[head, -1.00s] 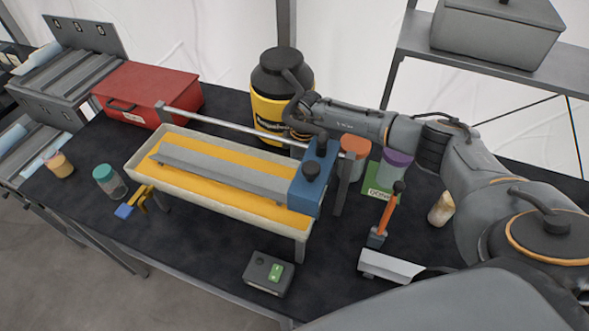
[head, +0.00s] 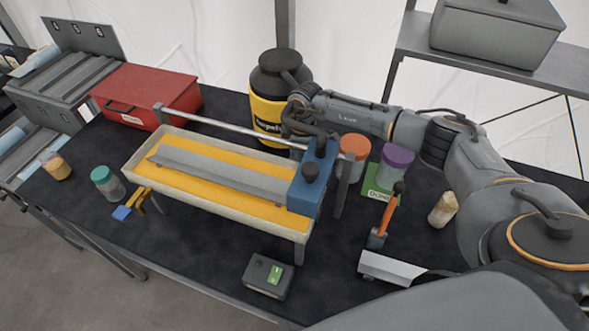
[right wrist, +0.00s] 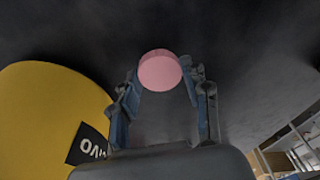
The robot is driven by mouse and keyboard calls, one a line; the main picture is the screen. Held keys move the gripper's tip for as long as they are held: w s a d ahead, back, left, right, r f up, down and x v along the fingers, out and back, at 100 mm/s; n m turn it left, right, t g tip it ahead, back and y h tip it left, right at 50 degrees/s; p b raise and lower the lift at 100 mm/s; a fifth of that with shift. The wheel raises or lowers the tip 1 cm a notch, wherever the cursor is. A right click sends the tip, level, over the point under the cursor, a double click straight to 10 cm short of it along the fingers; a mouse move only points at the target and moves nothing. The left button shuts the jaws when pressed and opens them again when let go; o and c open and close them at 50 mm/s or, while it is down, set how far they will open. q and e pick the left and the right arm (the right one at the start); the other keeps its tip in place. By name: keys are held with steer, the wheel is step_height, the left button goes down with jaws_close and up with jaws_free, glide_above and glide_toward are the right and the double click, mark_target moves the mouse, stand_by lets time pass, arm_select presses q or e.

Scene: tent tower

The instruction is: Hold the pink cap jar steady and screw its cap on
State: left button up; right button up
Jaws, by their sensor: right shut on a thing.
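The round pink cap (right wrist: 160,71) shows at the fingertips of my right gripper (right wrist: 163,82) in the right wrist view, with both fingers closed around its sides. I cannot tell whether a jar is beneath the cap. In the head view my right gripper (head: 299,122) is at the back of the table, beside the yellow and black drum and behind the blue block, which partly hides it. No pink cap or pink cap jar can be made out in the head view. My left gripper is not in view.
A long trough (head: 135,169) with a rail fills the middle. The drum (head: 266,117) and red box (head: 172,90) are behind.

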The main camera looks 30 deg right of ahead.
step_height(320, 180, up, 6)
steer(key=shift+r+b, duration=0.15)
steer(key=shift+b, duration=0.7)
steer(key=shift+r, duration=0.6)
